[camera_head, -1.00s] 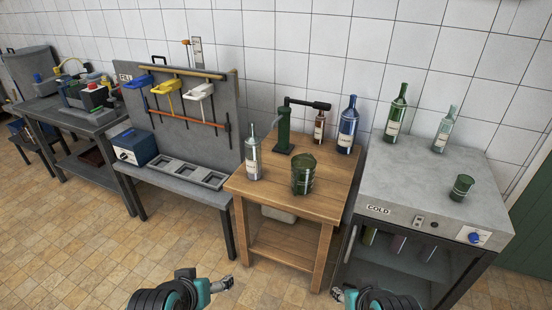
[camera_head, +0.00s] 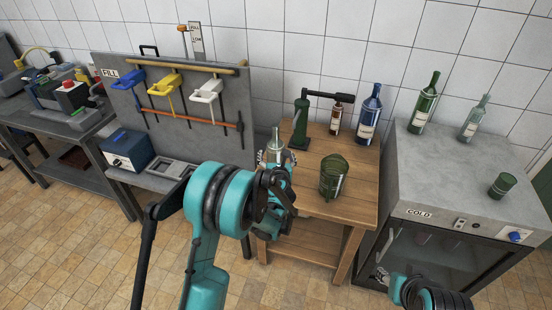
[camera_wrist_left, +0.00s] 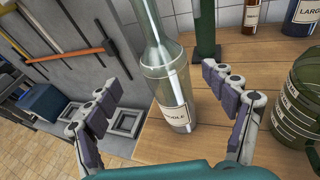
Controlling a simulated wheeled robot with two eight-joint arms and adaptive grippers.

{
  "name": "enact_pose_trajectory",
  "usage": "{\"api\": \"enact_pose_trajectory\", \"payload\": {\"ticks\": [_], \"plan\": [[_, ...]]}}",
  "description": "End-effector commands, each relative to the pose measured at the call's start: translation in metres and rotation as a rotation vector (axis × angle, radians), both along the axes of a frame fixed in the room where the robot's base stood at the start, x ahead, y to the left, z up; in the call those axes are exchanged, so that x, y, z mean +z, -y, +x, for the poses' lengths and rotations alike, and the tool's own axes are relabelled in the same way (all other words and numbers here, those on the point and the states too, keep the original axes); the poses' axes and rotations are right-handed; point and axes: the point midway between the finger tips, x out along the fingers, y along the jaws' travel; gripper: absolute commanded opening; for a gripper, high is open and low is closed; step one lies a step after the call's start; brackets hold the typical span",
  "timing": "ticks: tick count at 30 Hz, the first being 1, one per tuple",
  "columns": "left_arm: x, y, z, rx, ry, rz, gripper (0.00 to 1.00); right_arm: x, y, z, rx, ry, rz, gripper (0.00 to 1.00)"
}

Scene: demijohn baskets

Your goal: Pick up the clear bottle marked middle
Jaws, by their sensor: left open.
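The clear bottle (camera_head: 275,146) stands upright at the left side of the wooden table (camera_head: 345,205); my left arm hides its lower part. In the left wrist view the clear bottle (camera_wrist_left: 172,90) has a pale label whose visible letters end in "DDLE". My left gripper (camera_wrist_left: 160,84) is open, with one finger on each side of the bottle and gaps showing between. In the head view the left gripper (camera_head: 277,163) is mostly behind its own arm. My right gripper (camera_head: 382,274) is low at the right, by the cold cabinet's front; its fingers are too small to read.
A green basket-like container (camera_head: 333,178) stands right of the bottle. A green pump (camera_head: 300,122), a brown bottle (camera_head: 337,118) and a blue bottle (camera_head: 369,120) stand behind. The cold cabinet (camera_head: 455,180) is at right. A grey tray (camera_head: 170,168) lies on the left bench.

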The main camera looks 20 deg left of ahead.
Motion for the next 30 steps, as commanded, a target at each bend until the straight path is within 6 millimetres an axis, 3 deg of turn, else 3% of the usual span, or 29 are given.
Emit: {"api": "enact_pose_trajectory", "payload": {"ticks": [3, 6, 19, 29, 30], "plan": [[-0.023, -0.002, 0.003, 0.037, -0.017, -0.079, 0.84, 0.001, 0.0, 0.0, 0.0, 0.0, 0.0, 0.4], [-0.031, -0.006, 0.012, 0.045, -0.022, -0.096, 0.84, -0.003, 0.0, 0.0, 0.0, 0.0, 0.0, 0.4], [-0.041, -0.019, 0.068, 0.044, -0.021, -0.091, 0.84, -0.024, 0.0, 0.0, 0.0, 0.0, 0.0, 0.4], [-0.04, -0.021, 0.075, 0.042, -0.021, -0.09, 0.84, -0.025, 0.0, 0.0, 0.0, 0.0, 0.0, 0.4], [-0.04, -0.021, 0.075, 0.042, -0.021, -0.09, 0.73, -0.025, 0.0, 0.0, 0.0, 0.0, 0.0, 0.4]]}}
